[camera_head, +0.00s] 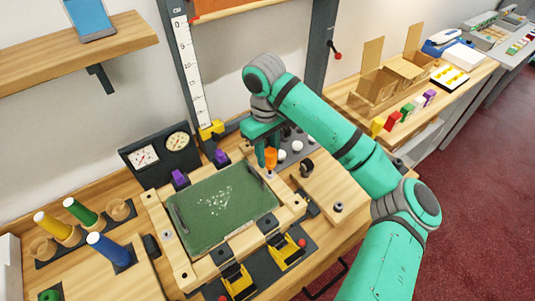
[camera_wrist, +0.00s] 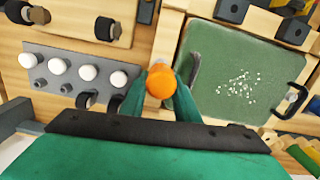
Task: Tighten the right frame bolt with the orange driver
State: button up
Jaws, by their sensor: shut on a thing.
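My gripper (camera_head: 264,152) is shut on the orange driver (camera_head: 271,157), which stands roughly upright in the head view, shaft down. In the wrist view the driver (camera_wrist: 160,84) is seen end-on between the green fingers. Its tip is over the right side of the light wooden frame (camera_head: 236,237), where the right frame bolt would be. The handle and fingers mostly hide that spot, and I cannot tell whether the tip touches the bolt. Another grey frame bolt (camera_head: 168,234) shows on the left side. The frame surrounds a green panel (camera_head: 205,218) with white specks.
Yellow toggle clamps (camera_head: 285,252) stand at the frame's front and purple blocks (camera_head: 180,179) at its back. A grey rack with white knobs (camera_wrist: 88,73) is close beside the gripper. A wooden board (camera_head: 325,190) lies at right.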

jog(key=m, duration=0.7)
jog(key=shift+d+f, duration=0.1)
jog(key=shift+d, duration=0.2)
jog(key=m, duration=0.6)
jog(key=shift+d+y, duration=0.25)
jog(key=shift+y, duration=0.05)
jog(key=o, duration=0.9)
jog(key=shift+w, duration=0.1)
jog(key=shift+c, duration=0.2)
